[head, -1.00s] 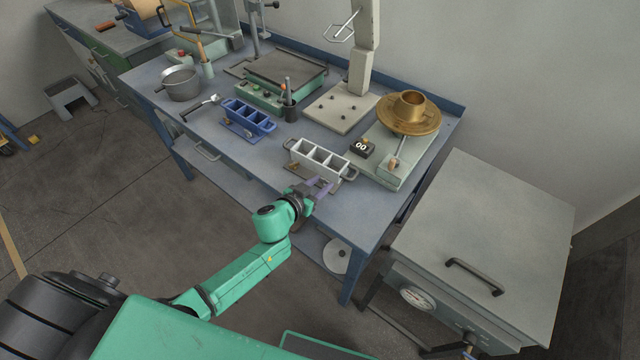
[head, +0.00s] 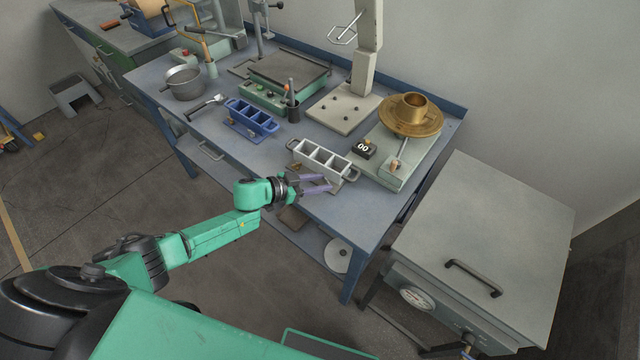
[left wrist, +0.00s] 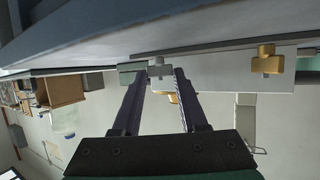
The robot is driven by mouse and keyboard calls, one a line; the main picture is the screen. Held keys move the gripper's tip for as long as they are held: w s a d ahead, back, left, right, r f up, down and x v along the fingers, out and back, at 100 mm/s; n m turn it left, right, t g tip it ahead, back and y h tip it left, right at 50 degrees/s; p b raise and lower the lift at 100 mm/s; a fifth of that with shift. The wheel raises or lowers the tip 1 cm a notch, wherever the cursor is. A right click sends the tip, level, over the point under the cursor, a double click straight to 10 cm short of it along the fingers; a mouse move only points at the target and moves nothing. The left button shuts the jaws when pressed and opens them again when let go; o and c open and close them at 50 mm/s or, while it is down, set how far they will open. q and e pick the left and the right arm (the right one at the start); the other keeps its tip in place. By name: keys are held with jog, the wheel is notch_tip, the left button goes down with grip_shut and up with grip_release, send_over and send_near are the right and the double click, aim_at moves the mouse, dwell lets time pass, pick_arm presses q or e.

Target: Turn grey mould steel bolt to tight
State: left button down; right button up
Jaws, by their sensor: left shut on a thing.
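The grey mould (head: 322,159) stands near the front edge of the bench, its row of compartments facing up. My left gripper (head: 330,183) is at its front side, fingers pointing right. In the left wrist view my left gripper (left wrist: 161,72) has its fingertips on either side of the steel bolt (left wrist: 160,67) and is shut on it. A brass bolt (left wrist: 267,60) sits further right on the same mould side, apart from the fingers. The steel bolt is too small to make out in the head view. My right gripper is not in view.
A blue mould (head: 250,117) stands to the left on the bench (head: 215,125). A black counter (head: 363,148) and a brass flanged cup (head: 411,112) are to the right. A grey cabinet (head: 490,230) stands beyond the bench's right end.

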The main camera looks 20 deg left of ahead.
pick_arm(q)
jog(key=shift+a+m+h, duration=0.1)
jog(key=shift+m+h, duration=0.2)
jog(key=shift+c, duration=2.2)
grip_release()
jog(key=shift+g, duration=0.3)
jog(key=shift+w, duration=0.1)
